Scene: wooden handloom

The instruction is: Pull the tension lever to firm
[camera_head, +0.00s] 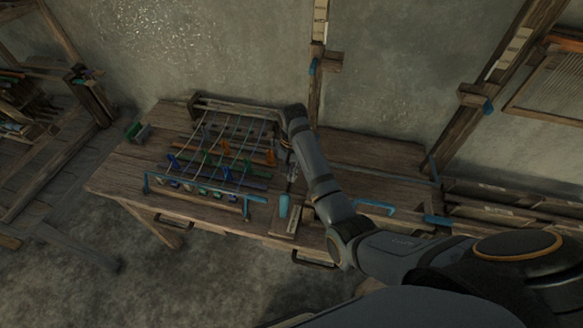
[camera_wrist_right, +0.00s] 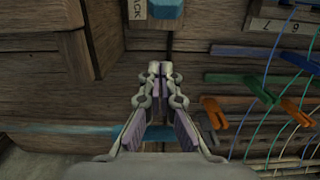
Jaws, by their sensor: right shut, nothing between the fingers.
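The tension lever has a blue handle (camera_head: 283,206) and stands on a small wooden base (camera_head: 287,222) at the table's front, right of the loom. In the right wrist view the blue handle (camera_wrist_right: 166,9) is cut off by the top edge, next to a white label (camera_wrist_right: 137,9) whose visible letters read "ACK". My right gripper (camera_head: 290,178) points down just behind the handle in the head view. In the wrist view its fingers (camera_wrist_right: 160,72) are together and empty, apart from the handle. My left gripper is in neither view.
The loom's strung threads (camera_head: 225,150) and coloured clips lie left of the gripper. Orange clips (camera_wrist_right: 213,112) show at right in the wrist view. The wooden table (camera_head: 370,160) has bare room to the right of my arm. A blue bar (camera_head: 375,205) lies near its front right.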

